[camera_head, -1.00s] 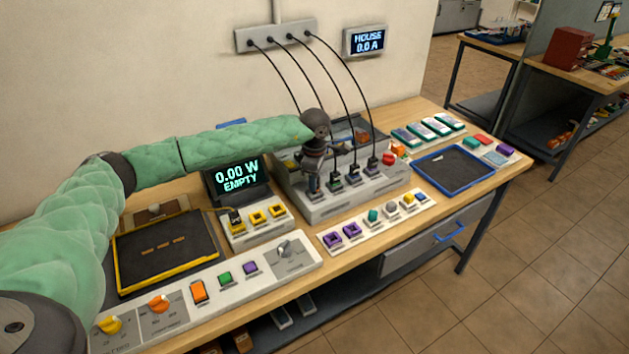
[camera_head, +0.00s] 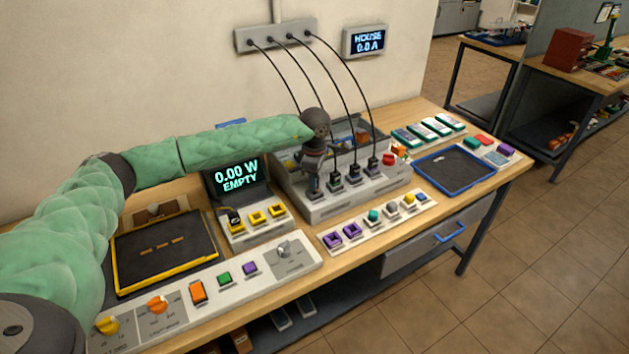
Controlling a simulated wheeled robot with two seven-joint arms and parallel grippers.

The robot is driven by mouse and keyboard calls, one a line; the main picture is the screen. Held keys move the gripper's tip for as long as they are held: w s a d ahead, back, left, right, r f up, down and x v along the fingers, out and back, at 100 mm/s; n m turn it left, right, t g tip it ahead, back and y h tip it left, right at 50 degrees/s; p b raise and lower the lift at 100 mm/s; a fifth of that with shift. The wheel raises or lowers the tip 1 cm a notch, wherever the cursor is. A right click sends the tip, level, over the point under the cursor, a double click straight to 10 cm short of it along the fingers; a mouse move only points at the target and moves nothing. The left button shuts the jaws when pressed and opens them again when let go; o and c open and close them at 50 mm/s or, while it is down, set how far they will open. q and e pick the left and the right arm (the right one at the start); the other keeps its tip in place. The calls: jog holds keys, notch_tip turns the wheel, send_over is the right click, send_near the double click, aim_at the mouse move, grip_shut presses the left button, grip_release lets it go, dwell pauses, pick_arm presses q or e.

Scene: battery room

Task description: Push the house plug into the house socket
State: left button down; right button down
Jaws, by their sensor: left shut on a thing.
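My left gripper (camera_head: 314,186) points down at the leftmost position of the grey socket block (camera_head: 340,205) on the bench. It is shut on a plug there, mostly hidden by the fingers; a little blue shows low down. I cannot read a house label on it, nor tell how deep it sits. The socket under it is hidden. Black cables run from the grey wall box (camera_head: 275,36); the leftmost goes behind my arm near this gripper. Three other black plugs, including the middle one (camera_head: 354,175), stand upright in a row to the right. My right gripper is out of view.
The wall display (camera_head: 367,41) reads HOUSE 0.0 A. The bench display (camera_head: 237,175) reads 0.00 W EMPTY. A strip of coloured parts (camera_head: 377,222) lies in front of the block. A blue-rimmed tray (camera_head: 430,187) lies to the right. Cables arch close to my wrist.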

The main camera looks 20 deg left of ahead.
pick_arm(q)
jog(key=shift+f+b, duration=0.5)
jog(key=shift+f, duration=0.1)
dwell(0.3)
jog(key=c, duration=1.5)
grip_release()
jog(key=shift+c, duration=0.2)
jog(key=shift+r, duration=0.1)
jog(key=shift+r+p, duration=0.8)
jog(key=shift+r, duration=4.65)
